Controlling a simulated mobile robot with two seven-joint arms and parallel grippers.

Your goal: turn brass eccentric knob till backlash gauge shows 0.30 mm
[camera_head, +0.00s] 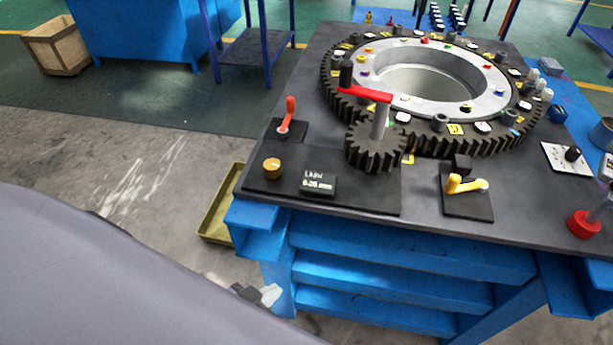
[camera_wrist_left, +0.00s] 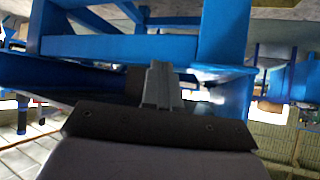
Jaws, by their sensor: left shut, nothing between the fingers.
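The brass knob (camera_head: 272,168) sits on the dark plate at the table's front left corner. The backlash gauge (camera_head: 317,184) is a small black display right of it; its digits are too small to read surely. The pinion gear (camera_head: 376,147), with a red crank handle on top, stands at the large ring gear (camera_head: 345,103). My left gripper (camera_head: 268,294) is low in front of the table, below and apart from the knob. It is shut and empty; its fingers (camera_wrist_left: 161,84) also show in the left wrist view. My right gripper is out of view.
A red lever (camera_head: 289,113) stands behind the knob. A yellow lever (camera_head: 466,185) and a red knob (camera_head: 584,223) are farther right. The blue table frame (camera_head: 390,270) is beside my left gripper. An olive tray (camera_head: 219,213) lies left of the table.

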